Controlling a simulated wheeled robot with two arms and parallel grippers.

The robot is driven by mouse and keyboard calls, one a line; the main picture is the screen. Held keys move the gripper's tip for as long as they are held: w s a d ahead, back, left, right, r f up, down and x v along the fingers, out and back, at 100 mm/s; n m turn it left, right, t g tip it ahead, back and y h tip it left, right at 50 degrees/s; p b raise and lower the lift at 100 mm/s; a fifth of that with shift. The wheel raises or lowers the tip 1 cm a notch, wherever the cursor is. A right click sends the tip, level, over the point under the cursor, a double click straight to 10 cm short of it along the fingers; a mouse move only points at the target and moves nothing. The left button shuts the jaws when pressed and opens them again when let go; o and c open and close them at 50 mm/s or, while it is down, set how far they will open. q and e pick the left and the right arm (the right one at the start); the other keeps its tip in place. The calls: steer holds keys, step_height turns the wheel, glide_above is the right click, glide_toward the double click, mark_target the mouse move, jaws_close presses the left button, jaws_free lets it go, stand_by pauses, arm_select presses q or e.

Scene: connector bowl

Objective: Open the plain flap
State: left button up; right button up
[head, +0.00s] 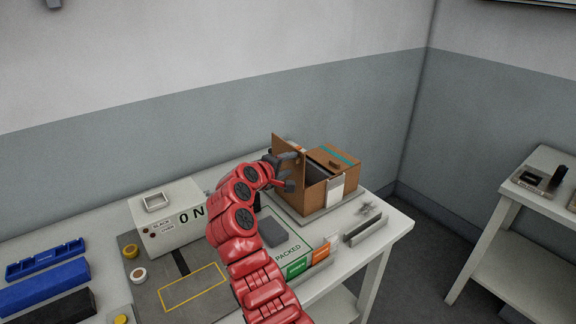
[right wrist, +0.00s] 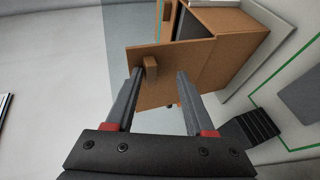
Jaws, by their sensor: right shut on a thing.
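A brown cardboard box (head: 345,180) stands on a grey base at the back right of the table. Its plain flap (head: 289,153) stands up at the box's left side. The box's other flap (head: 343,154) carries a teal stripe and lies over the top, with a dark gap beside it. My right gripper (head: 289,171) is at the plain flap, shut on it. In the right wrist view the plain flap (right wrist: 175,90) shows between and beyond the fingers, with its small wooden block (right wrist: 151,68) by the left fingertip. The exact contact is unclear. My left gripper is not in view.
A white box (head: 170,215) with a tray on top stands left of my right arm. A mat marked PACKED (head: 285,250) lies in front of the cardboard box. A grey slotted holder (head: 362,228) is near the table's right edge. Blue bins (head: 45,285) lie at the left.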

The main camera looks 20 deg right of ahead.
steer(key=shift+a, duration=0.15)
steer(key=p+v, duration=0.7)
steer(key=v, duration=1)
steer(key=shift+s+a+f, duration=0.1)
steer(key=shift+s, duration=0.1)
